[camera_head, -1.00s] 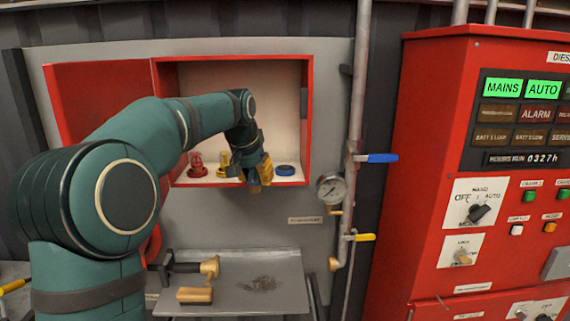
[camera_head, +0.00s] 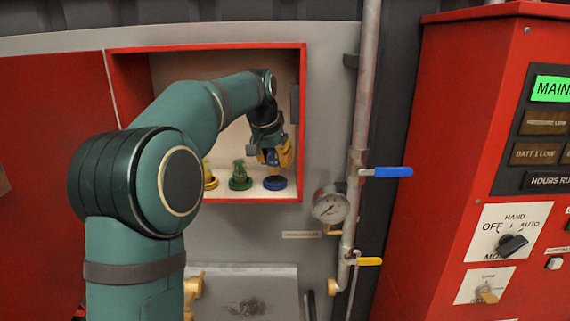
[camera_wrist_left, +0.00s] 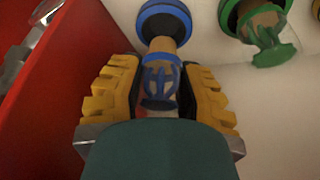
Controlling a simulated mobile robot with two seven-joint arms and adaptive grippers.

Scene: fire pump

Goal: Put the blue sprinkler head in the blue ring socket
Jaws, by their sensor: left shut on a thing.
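The blue sprinkler head (camera_wrist_left: 160,88) is between the yellow-padded fingers of my left gripper (camera_wrist_left: 160,68), which is shut on it. Its tan stem points towards the blue ring socket (camera_wrist_left: 165,8) and overlaps the ring's near edge in the wrist view. I cannot tell whether the stem tip is inside the ring. In the head view my left gripper (camera_head: 278,157) is just above the blue ring socket (camera_head: 275,184), on the floor of the red-framed cabinet. The gripper mostly hides the sprinkler head there. My right gripper is not in view.
A green sprinkler head (camera_head: 239,170) stands in a green ring left of the blue one. A yellow one (camera_head: 209,176) is further left, partly behind my arm. The cabinet's red right wall (camera_head: 301,130) is close to my gripper. A pipe with a gauge (camera_head: 330,206) stands outside.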

